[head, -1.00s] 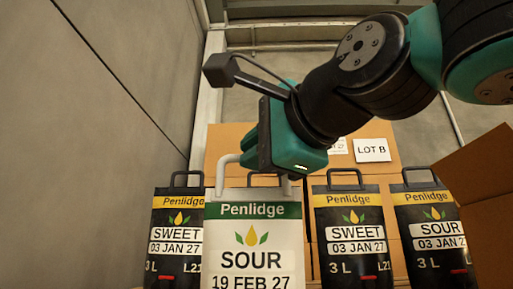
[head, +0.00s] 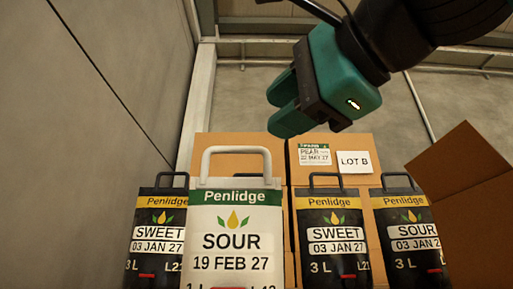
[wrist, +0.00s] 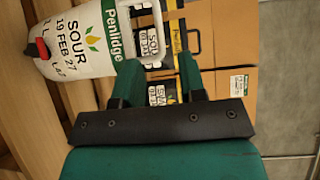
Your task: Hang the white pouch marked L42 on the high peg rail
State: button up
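The white pouch (head: 237,222) stands upright in front in the head view. It has a green Penlidge band, SOUR and 19 FEB 27; its bottom line is cut off there. Its white loop handle (head: 235,151) stands up free. The wrist view shows the pouch (wrist: 80,35) sideways at upper left, with a lot mark that looks like L42. My gripper (head: 287,106) is above and right of the handle, apart from it. In the wrist view my gripper (wrist: 158,78) has its fingers apart with nothing between them. I cannot make out a peg rail.
Black pouches stand left (head: 157,235) and right (head: 333,235) of the white one, with another (head: 408,235) farther right. Cardboard boxes (head: 360,145) are stacked behind. An open carton flap (head: 460,170) is at right. A grey wall (head: 80,140) bounds the left.

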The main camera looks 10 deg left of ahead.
jog(key=shift+b+v, duration=0.35)
jog(key=shift+v, duration=1.2)
